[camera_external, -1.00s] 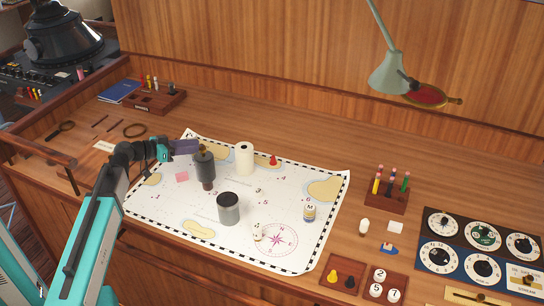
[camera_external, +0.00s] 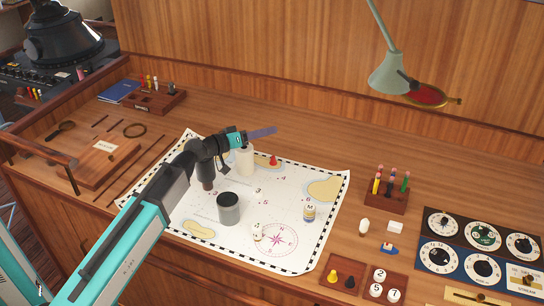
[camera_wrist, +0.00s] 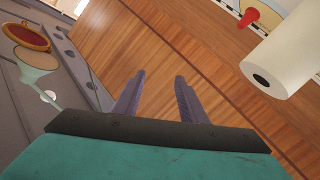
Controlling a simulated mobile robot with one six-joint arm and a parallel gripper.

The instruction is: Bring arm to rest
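My gripper (camera_external: 262,133) is above the back edge of the chart (camera_external: 300,172), near the white cylinder (camera_external: 245,162), at the end of my outstretched arm. In the wrist view my gripper (camera_wrist: 159,78) shows two purple fingers spread apart with nothing between them. The fingers face the bare wooden desk and back panel. My arm crosses over the left part of the chart and hides some of it.
A dark grey cup (camera_external: 228,209) and a small labelled bottle (camera_external: 309,212) stand on the chart. A green lamp (camera_external: 390,75) hangs at the back right. A pen block (camera_external: 387,200) stands right of the chart.

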